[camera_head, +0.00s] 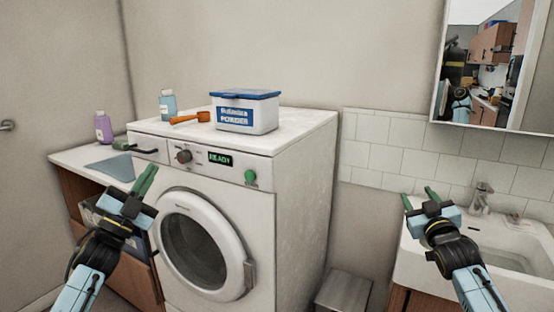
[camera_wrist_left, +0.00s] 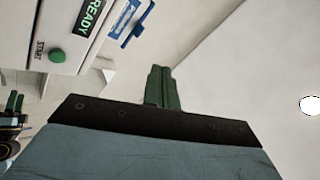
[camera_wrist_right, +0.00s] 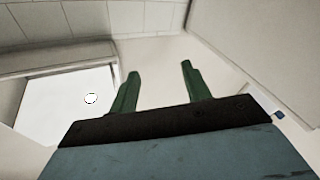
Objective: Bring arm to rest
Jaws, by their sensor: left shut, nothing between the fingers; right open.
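My left gripper (camera_head: 146,180) is raised in front of the washing machine (camera_head: 300,165), left of its round door. Its green fingers are together and empty, as the left wrist view (camera_wrist_left: 162,88) also shows. My right gripper (camera_head: 418,196) is in front of the sink area, at the right. Its two green fingers stand apart with nothing between them, which the right wrist view (camera_wrist_right: 157,85) also shows. Neither gripper visibly touches anything.
On the machine stand a powder box (camera_head: 246,115), an orange scoop (camera_head: 190,118) and a blue bottle (camera_head: 168,105). The display reads READY. A purple bottle (camera_head: 103,127) and a grey-blue cloth (camera_head: 112,167) are on the left counter. The sink (camera_head: 505,257) has a tap (camera_head: 480,198). A bin (camera_head: 343,291) stands between.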

